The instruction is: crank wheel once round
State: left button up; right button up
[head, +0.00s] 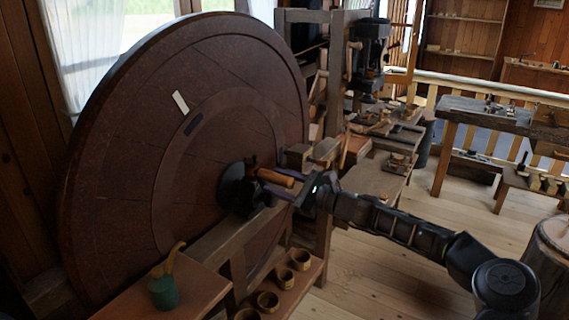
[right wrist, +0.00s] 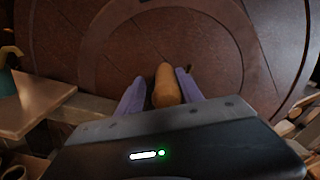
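A large dark red-brown wheel (head: 130,170) stands upright at the left in the head view. A pale mark (head: 180,102) sits on its face. A wooden crank handle (head: 275,178) sticks out from near the dark hub (head: 236,188). My right gripper (head: 268,192) is at the handle. In the right wrist view, the handle (right wrist: 166,87) lies between the two purple fingers (right wrist: 160,82), with a small gap showing on its left side. The fingers look open around it. The wheel face (right wrist: 100,50) fills the background there. My left gripper is out of view.
A wooden frame (head: 225,235) stands before the wheel. A green pot (head: 163,292) with a curved wooden piece rests on a board at front left. Several small wooden bowls (head: 284,278) sit on a low shelf. Workbenches (head: 490,115) stand behind; floor (head: 370,270) is open at lower centre.

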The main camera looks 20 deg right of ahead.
jog(key=shift+w+d+r+m+b, duration=0.2)
jog(key=shift+w+d+m+b, duration=0.1)
jog(key=shift+b, duration=0.1)
jog(key=shift+w+d+r+m, duration=0.45)
jog(key=shift+w+d+m, duration=0.25)
jog(key=shift+m, duration=0.2)
jog(key=shift+d, duration=0.1)
jog(key=shift+s, duration=0.1)
jog(key=b+v, duration=0.1)
jog(key=v, duration=1)
jog(key=shift+b, duration=0.3)
jog(key=shift+f, duration=0.15)
